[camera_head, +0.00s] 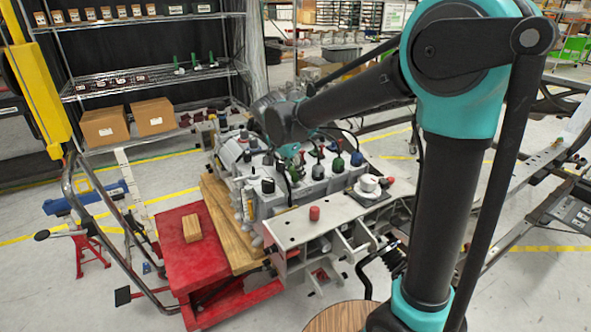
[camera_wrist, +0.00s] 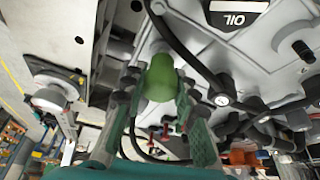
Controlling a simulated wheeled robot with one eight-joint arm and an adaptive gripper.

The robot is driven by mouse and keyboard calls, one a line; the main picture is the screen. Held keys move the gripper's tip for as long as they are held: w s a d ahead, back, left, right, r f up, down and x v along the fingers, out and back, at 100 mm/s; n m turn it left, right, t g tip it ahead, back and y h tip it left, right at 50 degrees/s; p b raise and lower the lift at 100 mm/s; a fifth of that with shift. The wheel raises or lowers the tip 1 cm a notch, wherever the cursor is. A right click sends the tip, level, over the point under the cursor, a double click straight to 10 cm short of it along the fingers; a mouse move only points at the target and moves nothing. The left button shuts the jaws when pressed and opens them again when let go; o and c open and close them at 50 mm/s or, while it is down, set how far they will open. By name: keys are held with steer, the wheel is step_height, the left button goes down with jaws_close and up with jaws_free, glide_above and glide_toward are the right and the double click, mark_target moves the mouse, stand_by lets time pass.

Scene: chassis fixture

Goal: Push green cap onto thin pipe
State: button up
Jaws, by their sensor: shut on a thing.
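The green cap (camera_wrist: 160,78) sits between the two fingers of my gripper (camera_wrist: 158,92) in the wrist view, and the gripper is shut on it. Grey engine casing lies behind the cap in that view. I cannot tell whether the cap touches the casing or a pipe, and I cannot make out the thin pipe. In the head view my gripper (camera_head: 291,156) is low over the engine assembly (camera_head: 290,192), among its hoses and fittings. The held cap is not clear there. Other green fittings (camera_head: 356,159) stand to the right of my gripper.
A black hose (camera_wrist: 185,50) curves across the casing close to the cap. A red cart (camera_head: 185,260) stands at front left.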

steer(key=shift+f, duration=0.5)
stand_by(0.4)
steer(key=o, duration=0.9)
steer(key=shift+c, duration=0.2)
steer(key=shift+r, duration=0.1)
steer(key=shift+r, duration=2.9)
